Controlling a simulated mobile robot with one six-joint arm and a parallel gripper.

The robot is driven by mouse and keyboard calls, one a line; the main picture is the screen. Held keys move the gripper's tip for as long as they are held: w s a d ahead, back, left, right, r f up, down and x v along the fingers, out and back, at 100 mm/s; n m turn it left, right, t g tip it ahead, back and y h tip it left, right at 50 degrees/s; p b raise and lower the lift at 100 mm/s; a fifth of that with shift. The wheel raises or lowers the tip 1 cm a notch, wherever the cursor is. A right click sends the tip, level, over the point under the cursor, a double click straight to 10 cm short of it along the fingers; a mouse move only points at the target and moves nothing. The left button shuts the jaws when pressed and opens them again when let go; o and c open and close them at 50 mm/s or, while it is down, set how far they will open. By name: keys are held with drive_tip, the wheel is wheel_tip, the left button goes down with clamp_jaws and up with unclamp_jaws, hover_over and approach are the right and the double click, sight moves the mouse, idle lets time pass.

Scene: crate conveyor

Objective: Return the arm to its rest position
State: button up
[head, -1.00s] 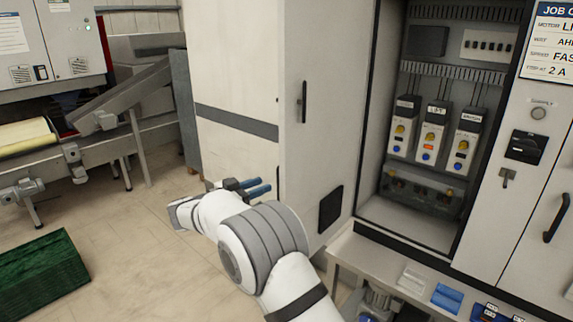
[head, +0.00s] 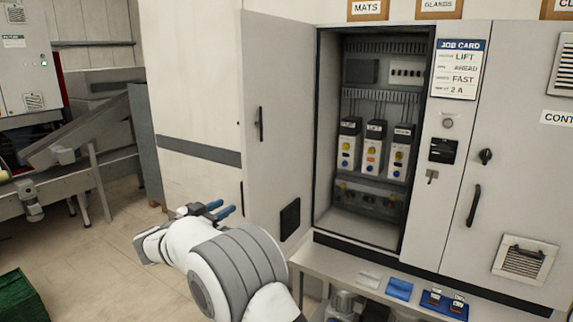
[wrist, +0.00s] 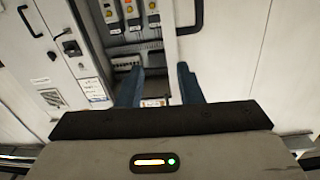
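My arm is bent in front of the open electrical cabinet (head: 432,140), in the lower middle of the head view. My gripper (head: 225,208) has two blue fingers and is held in front of the open cabinet door (head: 268,110). In the wrist view the fingers of my gripper (wrist: 159,80) stand well apart, with nothing between them. Through and past the fingers, the cabinet interior shows with its several drive units (wrist: 133,20).
A shelf (head: 385,275) with a blue block (head: 399,289) and small labelled parts runs below the cabinet. A job card (head: 458,70) is on its front. A conveyor (head: 75,180) stands at the left, and a green crate (head: 20,298) is at lower left. Floor (head: 110,250) between is clear.

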drive_tip(key=w+d+r+n+t+y, duration=0.3)
drive_tip(key=d+r+y, duration=0.25)
drive_tip(key=r, duration=0.25)
drive_tip(key=s+d+r+n+g+y, duration=0.1)
drive_tip(key=s+d+r+n+y, duration=0.25)
drive_tip(key=d+y, duration=0.3)
drive_tip(key=s+d+f+g, duration=0.4)
drive_tip(key=s+d, duration=0.3)
drive_tip(key=s, duration=0.5)
drive_tip(key=s+d+f+n+g+h, duration=0.1)
drive_tip(key=s+d+f+g, duration=0.4)
drive_tip(key=s, duration=0.8)
drive_tip(key=s+d+f+g, duration=0.4)
drive_tip(key=s+d+f, duration=0.4)
drive_tip(key=s, duration=0.5)
drive_tip(key=shift+s+d+f+g+h, duration=0.2)
drive_tip(key=shift+s+d+g+h, duration=0.1)
drive_tip(key=shift+d, duration=0.1)
